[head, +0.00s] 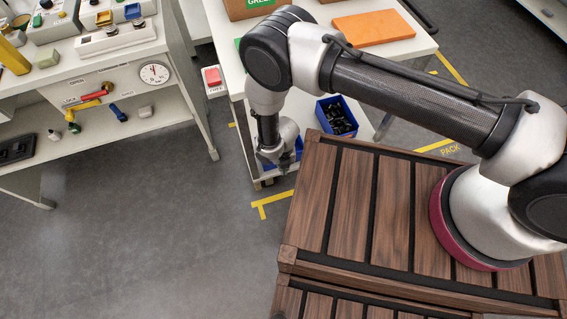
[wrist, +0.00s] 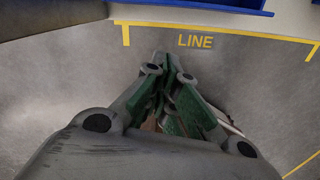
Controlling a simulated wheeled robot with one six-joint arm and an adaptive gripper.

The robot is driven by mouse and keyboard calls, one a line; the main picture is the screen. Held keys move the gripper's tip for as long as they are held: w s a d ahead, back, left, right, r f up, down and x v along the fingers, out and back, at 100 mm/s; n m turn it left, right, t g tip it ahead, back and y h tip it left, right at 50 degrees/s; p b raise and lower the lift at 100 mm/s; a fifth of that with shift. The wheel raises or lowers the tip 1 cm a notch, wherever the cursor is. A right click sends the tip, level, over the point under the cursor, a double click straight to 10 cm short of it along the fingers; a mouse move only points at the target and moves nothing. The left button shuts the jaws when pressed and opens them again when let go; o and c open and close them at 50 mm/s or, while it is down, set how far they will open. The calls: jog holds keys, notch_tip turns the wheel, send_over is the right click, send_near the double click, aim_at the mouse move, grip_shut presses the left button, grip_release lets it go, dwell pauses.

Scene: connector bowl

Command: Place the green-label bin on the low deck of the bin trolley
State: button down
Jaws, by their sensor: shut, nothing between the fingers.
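A blue bin (head: 297,147) stands on the low deck (head: 312,141) of a white two-level unit, partly hidden behind my gripper (head: 282,168). The rim of a blue bin (wrist: 225,6) also shows at the top of the wrist view. Another blue bin (head: 325,112), full of dark parts, stands farther back on the low deck. I see no green label on either bin. My gripper is pointed down beside the deck's near edge. In the wrist view its green-padded fingers (wrist: 170,85) are together and empty, apart from the blue bin.
The unit's top holds an orange board (head: 373,27) and a brown box (head: 240,8) with a green label reading GREEN. A white workbench (head: 85,70) with controls stands at left. Yellow floor marks (head: 262,205) lie near the unit; the floor (head: 150,220) between is clear.

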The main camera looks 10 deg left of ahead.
jog(key=w+a+f, duration=0.1)
jog(key=w+f, duration=0.2)
jog(key=f, duration=0.5)
jog(key=shift+w+f, duration=0.2)
jog(key=shift+w, duration=0.2)
jog(key=shift+a, duration=0.1)
